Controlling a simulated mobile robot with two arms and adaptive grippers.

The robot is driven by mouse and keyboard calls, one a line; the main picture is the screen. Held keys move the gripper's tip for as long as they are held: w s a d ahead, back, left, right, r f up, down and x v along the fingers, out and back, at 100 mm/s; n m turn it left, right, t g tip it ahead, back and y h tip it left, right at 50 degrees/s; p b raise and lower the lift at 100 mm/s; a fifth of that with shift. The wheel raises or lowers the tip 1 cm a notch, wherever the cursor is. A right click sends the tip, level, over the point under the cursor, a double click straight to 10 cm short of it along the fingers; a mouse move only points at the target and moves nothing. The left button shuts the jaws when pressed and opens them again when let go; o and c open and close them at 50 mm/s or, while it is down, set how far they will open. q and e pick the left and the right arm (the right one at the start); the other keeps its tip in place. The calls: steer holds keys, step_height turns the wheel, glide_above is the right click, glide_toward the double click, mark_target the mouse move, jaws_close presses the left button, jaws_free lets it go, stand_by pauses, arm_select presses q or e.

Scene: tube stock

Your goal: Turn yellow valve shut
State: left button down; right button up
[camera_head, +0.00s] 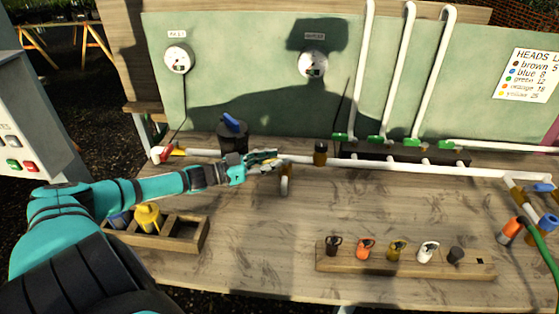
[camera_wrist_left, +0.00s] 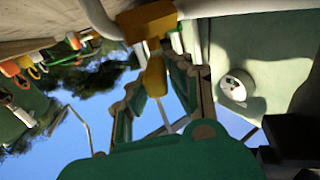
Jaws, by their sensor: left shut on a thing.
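The yellow valve shows in the left wrist view as a yellow body (camera_wrist_left: 147,22) on a white pipe (camera_wrist_left: 98,15), with a yellow handle (camera_wrist_left: 155,76) reaching in between my fingers. My left gripper (camera_head: 268,160) is at the white pipe (camera_head: 380,165) along the back of the table, and its fingers (camera_wrist_left: 168,88) are shut on the yellow handle. In the head view my gripper hides most of this valve. I cannot tell whether the handle lies along or across the pipe. My right gripper is in neither view.
A dark pot with a blue handle (camera_head: 232,124) stands behind my left forearm. A wooden box (camera_head: 185,232) with a yellow fitting (camera_head: 148,216) and a wooden rack (camera_head: 330,262) of coloured heads stand in front. The table's middle is clear.

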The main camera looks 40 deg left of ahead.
arm_select(q)
steer(key=shift+w+a+m+g+h+b, duration=0.1)
steer(key=shift+a+m+g+h+b, duration=0.25)
steer(key=shift+m+h+b, duration=0.3)
steer(key=shift+d, duration=0.1)
steer(key=c, duration=1.2)
jaws_free()
steer(key=shift+c, duration=0.2)
steer(key=v, duration=1.2)
